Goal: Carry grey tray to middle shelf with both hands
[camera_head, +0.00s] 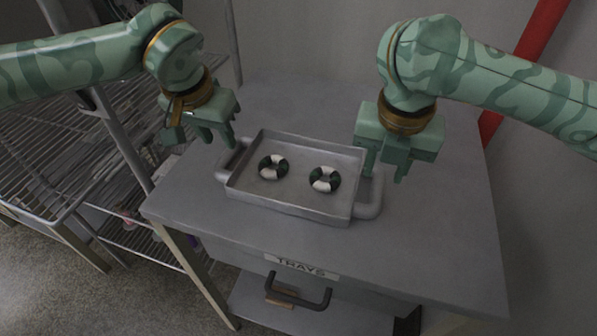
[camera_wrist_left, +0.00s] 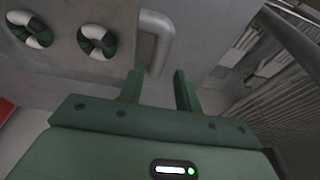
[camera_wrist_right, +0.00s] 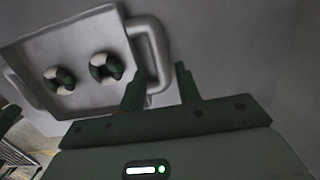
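The grey tray (camera_head: 290,209) lies flat on the grey table, with a loop handle at each short end. Two green-and-white rings (camera_head: 273,167) (camera_head: 324,179) lie in it. My left gripper (camera_head: 222,142) is open above and beside the tray's left handle (camera_head: 231,158); in the left wrist view that handle (camera_wrist_left: 160,35) shows beyond the fingertips. My right gripper (camera_head: 385,172) is open at the right handle (camera_head: 372,197). In the right wrist view this handle (camera_wrist_right: 152,42) shows beyond the fingers, close to the left finger. I cannot tell whether either gripper touches the tray.
A wire shelf rack (camera_head: 60,150) stands left of the table. The table (camera_head: 440,240) has free room on the right and in front of the tray. Its drawer, labelled TRAYS (camera_head: 301,266), has a dark handle (camera_head: 298,297). A red pipe (camera_head: 525,60) runs at the back right.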

